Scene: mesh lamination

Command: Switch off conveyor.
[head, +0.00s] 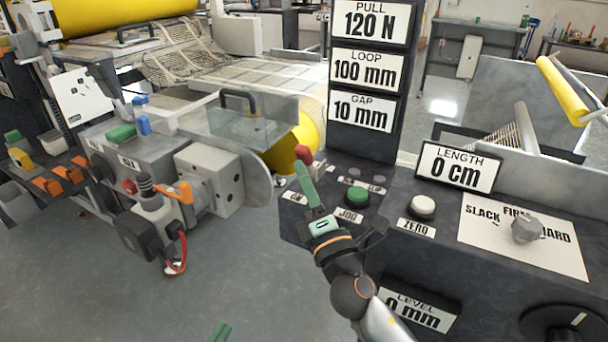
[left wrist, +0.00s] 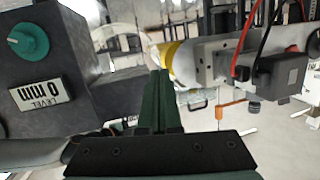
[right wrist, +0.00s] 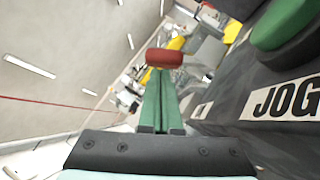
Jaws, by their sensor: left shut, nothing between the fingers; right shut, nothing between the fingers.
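A red switch cap (head: 303,154) stands at the left end of the dark control panel (head: 385,215). My right gripper (head: 302,167) is shut and empty, its green fingertips at the cap. In the right wrist view the red cap (right wrist: 164,58) sits right at the ends of the fingers (right wrist: 159,75); I cannot tell whether they touch. The switch's lower part is hidden behind the fingers. My left gripper (head: 221,332) is at the bottom edge of the head view, low over the floor. The left wrist view shows its fingers (left wrist: 160,75) shut and empty.
Beside the switch are a green JOG button (head: 357,196), a white ZERO button (head: 423,206) and a grey slack knob (head: 525,229). A machine with an orange lever (head: 175,193) stands left. Open floor lies between.

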